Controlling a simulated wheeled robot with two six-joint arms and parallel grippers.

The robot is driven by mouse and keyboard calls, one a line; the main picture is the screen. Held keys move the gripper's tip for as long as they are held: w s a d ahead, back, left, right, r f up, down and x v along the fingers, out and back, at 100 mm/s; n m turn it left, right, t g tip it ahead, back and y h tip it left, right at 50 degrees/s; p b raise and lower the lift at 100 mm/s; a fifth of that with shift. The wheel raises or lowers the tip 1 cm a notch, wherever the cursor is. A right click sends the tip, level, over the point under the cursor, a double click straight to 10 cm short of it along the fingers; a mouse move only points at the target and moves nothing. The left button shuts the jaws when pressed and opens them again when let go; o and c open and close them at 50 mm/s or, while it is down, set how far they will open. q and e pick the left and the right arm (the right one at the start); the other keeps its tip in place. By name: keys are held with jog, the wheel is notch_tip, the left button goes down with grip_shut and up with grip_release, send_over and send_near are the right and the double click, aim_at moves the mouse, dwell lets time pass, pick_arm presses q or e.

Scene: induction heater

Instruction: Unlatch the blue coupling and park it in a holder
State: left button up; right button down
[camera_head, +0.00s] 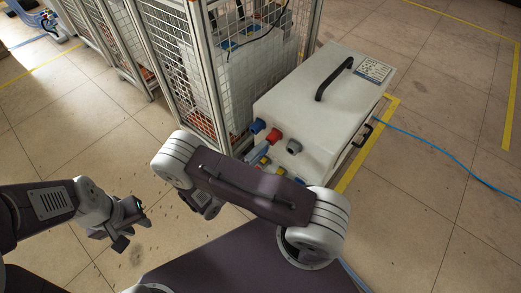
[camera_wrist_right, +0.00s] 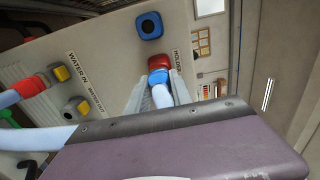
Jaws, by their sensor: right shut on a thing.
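The blue coupling (camera_wrist_right: 158,77) with its pale hose (camera_wrist_right: 162,95) is between the two fingers of my right gripper (camera_wrist_right: 160,82). It lies directly in front of the red holder socket (camera_wrist_right: 160,62), beside the "HOLDER" label; I cannot tell whether it is seated. The blue holder socket (camera_wrist_right: 149,25) shows an empty dark opening. In the head view, the blue socket (camera_head: 257,126) and red socket (camera_head: 273,135) are on the white heater box (camera_head: 320,95); my right arm hides the gripper's tips. My left gripper (camera_head: 132,222) is over bare floor, away from the box; its jaw opening is unclear.
A red coupling (camera_wrist_right: 28,87) with a pale hose is on one yellow-grey port (camera_wrist_right: 60,73). The other port (camera_wrist_right: 77,109) is open. A wire-mesh cage (camera_head: 235,70) stands close left of the box. A blue cable (camera_head: 440,152) crosses the floor at right.

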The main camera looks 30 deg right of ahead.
jog(key=shift+w+d, duration=0.2)
jog(key=shift+d, duration=0.3)
jog(key=c, duration=1.1)
grip_release()
jog(key=shift+o, duration=0.2)
jog(key=shift+a+p, duration=0.2)
jog(key=shift+p, duration=0.15)
jog(key=p+v, duration=0.3)
jog(key=v, duration=0.5)
jog(key=shift+s+a, duration=0.2)
jog(key=shift+a, duration=0.1)
